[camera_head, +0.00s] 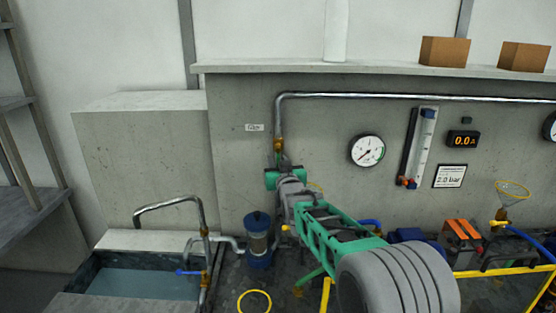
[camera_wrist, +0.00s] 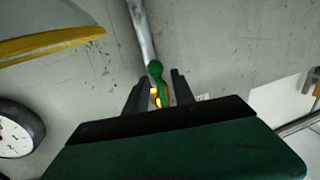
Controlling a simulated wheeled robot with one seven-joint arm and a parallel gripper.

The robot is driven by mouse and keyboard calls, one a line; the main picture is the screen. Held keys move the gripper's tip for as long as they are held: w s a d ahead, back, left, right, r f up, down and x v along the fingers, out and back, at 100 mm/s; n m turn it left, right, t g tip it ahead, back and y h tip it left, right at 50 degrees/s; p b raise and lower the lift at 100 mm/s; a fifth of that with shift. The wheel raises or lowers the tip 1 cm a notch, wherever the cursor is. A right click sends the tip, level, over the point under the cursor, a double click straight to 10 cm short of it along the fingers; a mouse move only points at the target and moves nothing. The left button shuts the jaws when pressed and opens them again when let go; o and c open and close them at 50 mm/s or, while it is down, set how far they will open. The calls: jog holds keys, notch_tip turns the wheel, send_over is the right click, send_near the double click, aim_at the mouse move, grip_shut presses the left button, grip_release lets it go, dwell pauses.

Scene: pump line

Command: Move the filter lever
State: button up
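A lever with a rounded green handle (camera_wrist: 155,70) shows in the wrist view on a brass-yellow fitting (camera_wrist: 159,98), beside a metal pipe (camera_wrist: 141,30). My gripper (camera_wrist: 157,85) has its two dark fingers apart, one on each side of the lever; I cannot tell whether either touches it. In the head view my gripper (camera_head: 284,179) is at the vertical pipe below a brass fitting (camera_head: 279,145) and hides the lever there. A small wall label (camera_head: 254,127) is up and left of it; its text is too small to read surely.
A blue-capped filter housing (camera_head: 258,241) stands below left of my gripper. A basin of water (camera_head: 145,283) is at the lower left. A round gauge (camera_head: 367,150) and a flow tube (camera_head: 417,148) are on the wall to the right. A yellow-edged object (camera_wrist: 50,42) shows in the wrist view.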

jog(key=shift+c, duration=0.4)
grip_shut()
dwell(1.0)
